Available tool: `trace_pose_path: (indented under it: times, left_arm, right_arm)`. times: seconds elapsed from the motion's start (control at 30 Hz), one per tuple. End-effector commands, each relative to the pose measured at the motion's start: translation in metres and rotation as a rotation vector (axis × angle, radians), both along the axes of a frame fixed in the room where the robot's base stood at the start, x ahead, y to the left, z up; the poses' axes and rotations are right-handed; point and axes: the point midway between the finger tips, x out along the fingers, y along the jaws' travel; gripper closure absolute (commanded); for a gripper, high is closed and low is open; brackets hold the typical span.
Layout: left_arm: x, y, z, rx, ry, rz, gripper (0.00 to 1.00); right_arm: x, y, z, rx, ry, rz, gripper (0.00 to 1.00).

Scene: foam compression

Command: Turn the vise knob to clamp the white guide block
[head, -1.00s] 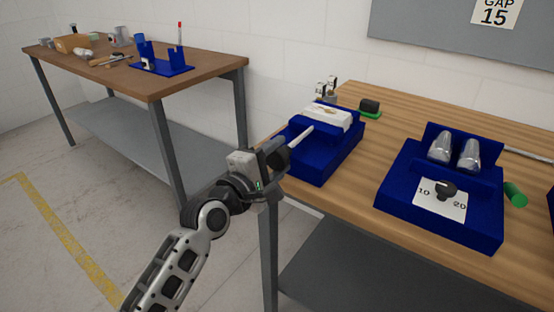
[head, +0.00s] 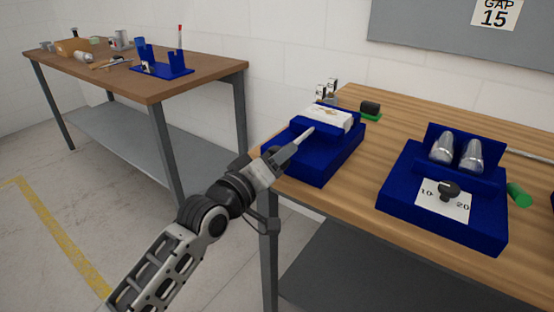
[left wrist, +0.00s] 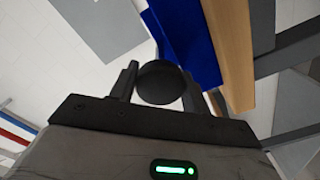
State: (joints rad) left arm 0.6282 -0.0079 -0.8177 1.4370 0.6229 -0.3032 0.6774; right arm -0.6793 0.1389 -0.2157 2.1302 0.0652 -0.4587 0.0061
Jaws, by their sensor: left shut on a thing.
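The blue vise (head: 318,163) stands at the left end of the wooden bench. The white guide block (head: 328,119) lies in its top, toward the back. A light rod (head: 305,134) slants from the block's side toward my left gripper (head: 278,157). The left gripper is at the vise's front left. In the left wrist view the dark round knob (left wrist: 160,82) sits between the two fingers, which are shut on it; the blue vise side (left wrist: 186,40) is just beyond. In the head view the knob is hidden by the gripper. My right gripper is not in view.
To the right, a blue stand (head: 420,220) holds a dial marked 10 and 20 and two metal pieces (head: 458,152). A green cylinder (head: 519,195) lies beside it. A dark block on a green base (head: 370,109) is behind the vise. Another table (head: 190,72) is back left.

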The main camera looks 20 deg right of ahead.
Motion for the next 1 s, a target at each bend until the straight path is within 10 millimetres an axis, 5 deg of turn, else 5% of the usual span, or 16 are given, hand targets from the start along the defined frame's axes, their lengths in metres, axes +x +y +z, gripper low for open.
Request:
trace_pose_path:
  times: [1.0]
  left_arm:
    - [0.0005,0.0008,-0.0001,0.597,-0.760,-0.001,0.76]
  right_arm:
    - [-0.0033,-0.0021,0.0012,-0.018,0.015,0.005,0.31]
